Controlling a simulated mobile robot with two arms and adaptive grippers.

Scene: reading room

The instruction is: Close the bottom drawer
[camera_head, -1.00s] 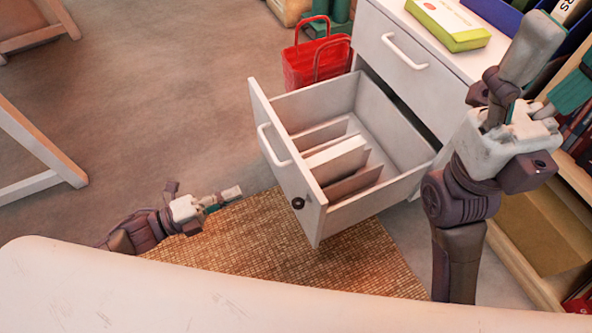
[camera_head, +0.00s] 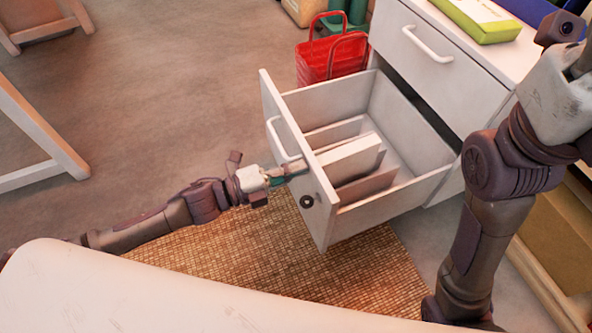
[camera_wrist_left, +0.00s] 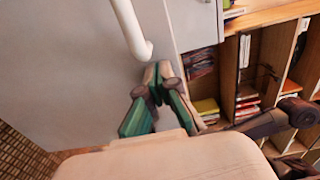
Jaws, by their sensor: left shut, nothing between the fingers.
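The white bottom drawer (camera_head: 338,228) is pulled far out of its cabinet (camera_head: 440,85) in the head view. Dividers or folders stand inside it. Its front has a white bar handle (camera_head: 281,140) and a dark round lock. My left gripper (camera_head: 301,169) is shut and empty, with its tips at the drawer front, just below the handle. In the left wrist view the gripper fingers (camera_wrist_left: 157,88) are together close to the drawer front (camera_wrist_left: 70,70), beside the lower end of the handle (camera_wrist_left: 132,30). I cannot tell if they touch. My right arm shows at the right; its gripper is out of frame.
A red basket (camera_head: 330,62) stands on the floor beside the cabinet. A woven mat (camera_head: 265,255) lies under the drawer. The upper drawer (camera_head: 425,60) is shut. A bookshelf (camera_wrist_left: 265,55) stands at the right.

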